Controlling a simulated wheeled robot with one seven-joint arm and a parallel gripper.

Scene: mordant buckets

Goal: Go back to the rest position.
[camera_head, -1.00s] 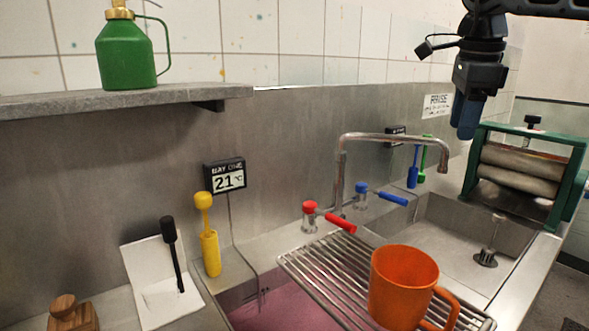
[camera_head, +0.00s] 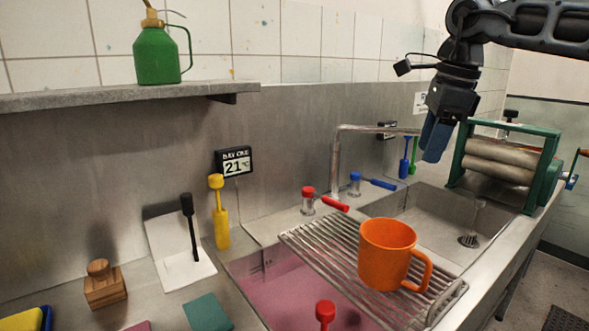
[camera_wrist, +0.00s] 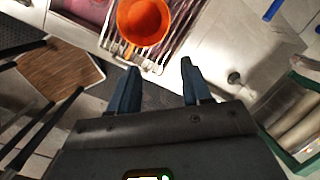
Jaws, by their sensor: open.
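My gripper (camera_head: 434,140) hangs in the air at the upper right of the head view, over the far end of the sink, in front of the green-framed roller wringer. In the wrist view my gripper (camera_wrist: 158,85) shows two blue fingers spread apart with nothing between them. The orange mug (camera_head: 386,254) stands upright on the wire rack across the sink. It also shows beyond the fingertips in the wrist view (camera_wrist: 144,22), clear of them.
The wringer (camera_head: 505,165) stands at the right, close to my arm. A tap (camera_head: 336,160) with red and blue levers rises behind the rack (camera_head: 330,262). A shelf (camera_head: 120,97) holds a green can (camera_head: 157,55). Pink liquid (camera_head: 290,295) fills the left basin.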

